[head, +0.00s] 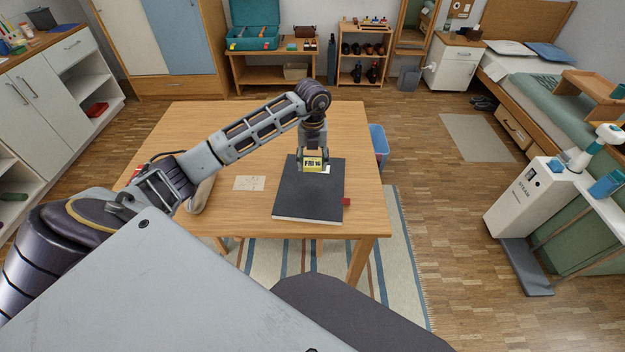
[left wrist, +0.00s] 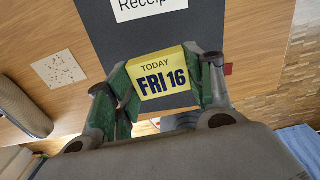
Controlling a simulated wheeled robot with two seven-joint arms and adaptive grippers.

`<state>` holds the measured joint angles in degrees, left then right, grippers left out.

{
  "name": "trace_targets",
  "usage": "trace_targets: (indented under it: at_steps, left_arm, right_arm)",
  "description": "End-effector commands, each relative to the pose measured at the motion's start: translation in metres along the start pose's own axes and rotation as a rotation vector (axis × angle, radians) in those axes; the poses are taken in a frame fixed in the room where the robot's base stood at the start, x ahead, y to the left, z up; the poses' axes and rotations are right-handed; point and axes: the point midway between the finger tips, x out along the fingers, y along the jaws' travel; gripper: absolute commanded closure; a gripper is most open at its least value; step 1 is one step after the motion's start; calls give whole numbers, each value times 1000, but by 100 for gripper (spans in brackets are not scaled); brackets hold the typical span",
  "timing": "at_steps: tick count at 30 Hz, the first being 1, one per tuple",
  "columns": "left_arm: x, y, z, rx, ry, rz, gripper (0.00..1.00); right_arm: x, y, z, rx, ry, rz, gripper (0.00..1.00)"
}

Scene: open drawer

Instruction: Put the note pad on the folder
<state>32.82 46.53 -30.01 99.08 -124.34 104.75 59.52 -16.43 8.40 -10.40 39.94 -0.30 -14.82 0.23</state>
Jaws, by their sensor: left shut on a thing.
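The dark grey folder (head: 308,196) lies flat on the wooden table, with a white "Receipts" label partly showing in the left wrist view (left wrist: 150,8). The pad is over the folder's far half; whether it touches the folder I cannot tell. My right gripper is not in view.
A speckled paper card (head: 249,183) lies left of the folder on the table (head: 255,125). A long grey-beige object (head: 201,194) lies farther left, partly behind my arm. A small red thing (head: 347,201) sits at the folder's right edge.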

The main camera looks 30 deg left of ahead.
Motion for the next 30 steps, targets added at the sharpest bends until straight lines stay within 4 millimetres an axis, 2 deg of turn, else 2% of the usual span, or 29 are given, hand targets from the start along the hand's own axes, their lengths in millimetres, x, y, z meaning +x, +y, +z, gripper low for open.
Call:
trace_targets:
  at_steps: [3, 9, 23, 30]
  left_arm:
    - [18, 0, -1, 1, 4, 0, 69]
    - [40, 0, 0, 0, 1, 0, 69]
    - [46, 0, 0, 0, 1, -1, 69]
    - [68, 0, -1, -1, 2, 0, 69]
  right_arm:
    - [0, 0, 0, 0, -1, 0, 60]
    - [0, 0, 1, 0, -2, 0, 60]
    - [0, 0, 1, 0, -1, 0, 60]
    - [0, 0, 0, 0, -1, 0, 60]
